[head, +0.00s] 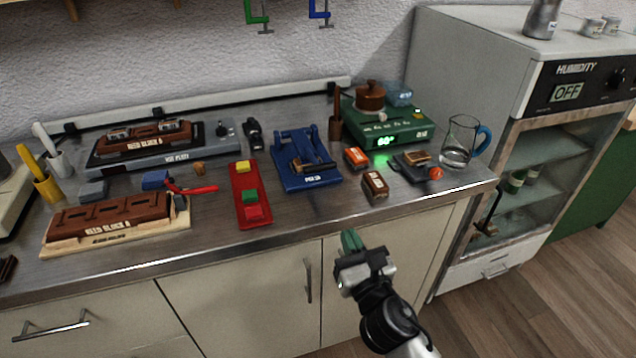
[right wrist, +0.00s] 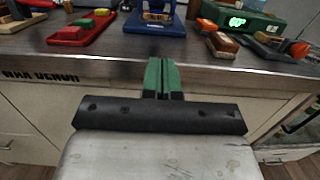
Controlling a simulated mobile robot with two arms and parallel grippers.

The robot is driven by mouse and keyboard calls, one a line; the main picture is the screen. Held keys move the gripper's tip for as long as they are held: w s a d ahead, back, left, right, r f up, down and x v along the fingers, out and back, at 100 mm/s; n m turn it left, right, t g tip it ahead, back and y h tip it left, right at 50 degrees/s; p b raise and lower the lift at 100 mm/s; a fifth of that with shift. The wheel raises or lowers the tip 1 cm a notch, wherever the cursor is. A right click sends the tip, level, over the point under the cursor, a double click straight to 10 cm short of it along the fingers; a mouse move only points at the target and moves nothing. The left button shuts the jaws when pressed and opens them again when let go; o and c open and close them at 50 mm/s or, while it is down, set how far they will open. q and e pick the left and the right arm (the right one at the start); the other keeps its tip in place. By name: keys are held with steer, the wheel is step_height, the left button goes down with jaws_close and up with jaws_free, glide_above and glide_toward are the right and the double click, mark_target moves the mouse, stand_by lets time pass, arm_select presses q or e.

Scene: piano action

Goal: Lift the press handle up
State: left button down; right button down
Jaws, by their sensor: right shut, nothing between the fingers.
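The blue press (head: 312,178) stands on the steel counter, right of the red tray. Its blue frame rises at the back, and a small brown and metal piece (head: 300,165) shows at its middle. I cannot tell for certain which bar is the handle or how it is set. In the right wrist view the press base (right wrist: 155,26) shows at the top, partly cut off. My right gripper (head: 351,241) is in front of the counter's edge, below and apart from the press. Its green fingers (right wrist: 161,75) are together and empty. My left gripper is not in view.
A red tray (head: 238,212) with colored blocks lies left of the press. A brown block (head: 375,187), an orange box (head: 357,157) and a green device (head: 392,130) are to its right. The counter's front edge (right wrist: 230,72) lies between my right gripper and the press.

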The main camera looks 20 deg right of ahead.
mark_target(334, 216)
steer(key=shift+d, duration=0.1)
steer(key=shift+w, duration=0.1)
steer(key=w, duration=0.3)
steer(key=w+p, duration=0.1)
steer(key=w, duration=0.2)
steer(key=w+r, duration=0.1)
steer(key=w, duration=0.2)
steer(key=shift+a+r, duration=0.1)
steer(key=shift+a, duration=0.1)
steer(key=shift+w+r+p, duration=0.7)
steer(key=shift+w+r, duration=0.2)
steer(key=shift+w, duration=0.15)
steer(key=shift+w+r, duration=0.6)
steer(key=shift+p, duration=0.3)
